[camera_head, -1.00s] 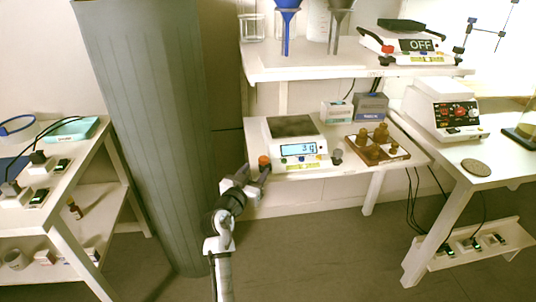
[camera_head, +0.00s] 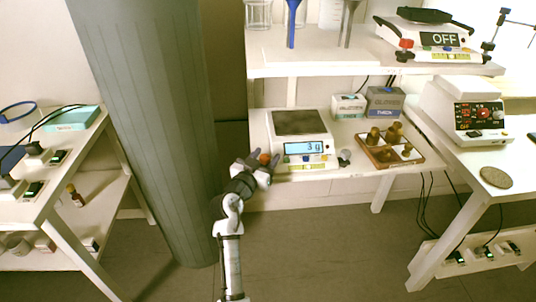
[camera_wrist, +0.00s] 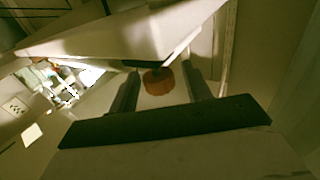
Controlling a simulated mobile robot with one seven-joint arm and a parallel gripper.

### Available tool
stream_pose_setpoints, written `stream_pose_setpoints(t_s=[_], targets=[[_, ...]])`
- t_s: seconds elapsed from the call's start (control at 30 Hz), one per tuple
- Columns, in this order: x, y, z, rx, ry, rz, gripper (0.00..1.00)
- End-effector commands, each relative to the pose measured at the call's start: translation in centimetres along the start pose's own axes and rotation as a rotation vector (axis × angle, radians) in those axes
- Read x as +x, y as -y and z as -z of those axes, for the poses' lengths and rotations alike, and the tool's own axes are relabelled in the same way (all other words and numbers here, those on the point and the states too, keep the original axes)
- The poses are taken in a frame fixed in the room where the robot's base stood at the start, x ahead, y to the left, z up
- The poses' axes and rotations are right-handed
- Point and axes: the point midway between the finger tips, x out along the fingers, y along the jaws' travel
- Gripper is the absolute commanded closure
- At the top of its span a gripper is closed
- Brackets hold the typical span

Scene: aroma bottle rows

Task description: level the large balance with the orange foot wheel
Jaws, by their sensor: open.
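The large balance (camera_head: 300,125) stands on the lower shelf of the middle bench, with a dark pan and a lit display that seems to read "3 g". Its orange foot wheel (camera_head: 264,158) is at the front left corner, and a grey foot wheel (camera_head: 345,156) is at the front right. My gripper (camera_head: 262,163) is open at the orange wheel. In the wrist view the orange wheel (camera_wrist: 158,82) lies between the two fingers (camera_wrist: 160,88), below the balance's pale body. I cannot tell whether either finger touches it.
A wooden tray (camera_head: 423,160) of brass weights stands right of the balance, with small boxes (camera_head: 385,101) behind. A second balance reading "OFF" (camera_head: 440,40) is on the upper shelf. A wide grey-green column (camera_head: 150,130) stands close left of my arm.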

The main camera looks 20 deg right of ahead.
Motion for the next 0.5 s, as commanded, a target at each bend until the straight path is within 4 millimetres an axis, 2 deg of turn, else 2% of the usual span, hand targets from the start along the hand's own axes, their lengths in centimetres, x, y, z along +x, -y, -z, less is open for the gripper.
stream_pose_setpoints(t_s=[0.33, 0.5], targets=[[-0.03, 0.02, -0.02, 0.000, 0.000, 0.000, 0.53], [-0.02, 0.01, -0.02, 0.000, 0.000, 0.000, 0.75]])
